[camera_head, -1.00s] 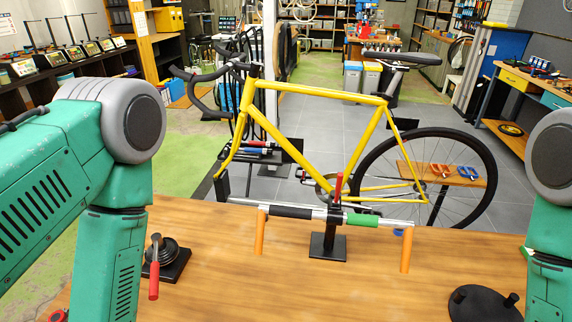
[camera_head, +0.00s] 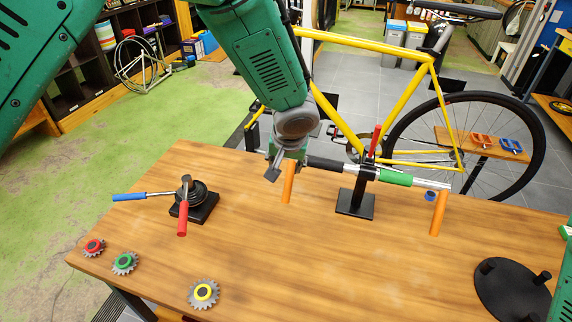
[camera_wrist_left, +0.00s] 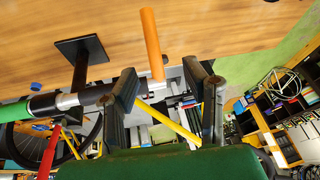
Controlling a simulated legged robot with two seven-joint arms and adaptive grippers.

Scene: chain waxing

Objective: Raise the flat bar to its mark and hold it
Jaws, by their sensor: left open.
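The flat bar (camera_head: 345,167) lies roughly level across the black stand (camera_head: 355,205), with a black grip (camera_head: 325,164) on its left and a green grip (camera_head: 395,178) on its right. A red lever (camera_head: 375,140) stands up at the stand's clamp. Orange posts (camera_head: 288,182) and (camera_head: 438,213) stand near the bar's two ends. My left gripper (camera_head: 284,165) is open at the bar's left end. In the left wrist view its fingers (camera_wrist_left: 165,85) are apart, and the bar (camera_wrist_left: 72,99) reaches one finger; whether they touch is unclear. My right gripper is out of view.
Red, green and yellow-centred gears (camera_head: 204,293) lie at the front left. A black disc with pegs (camera_head: 512,290) lies at the right. A yellow bicycle (camera_head: 400,95) stands behind.

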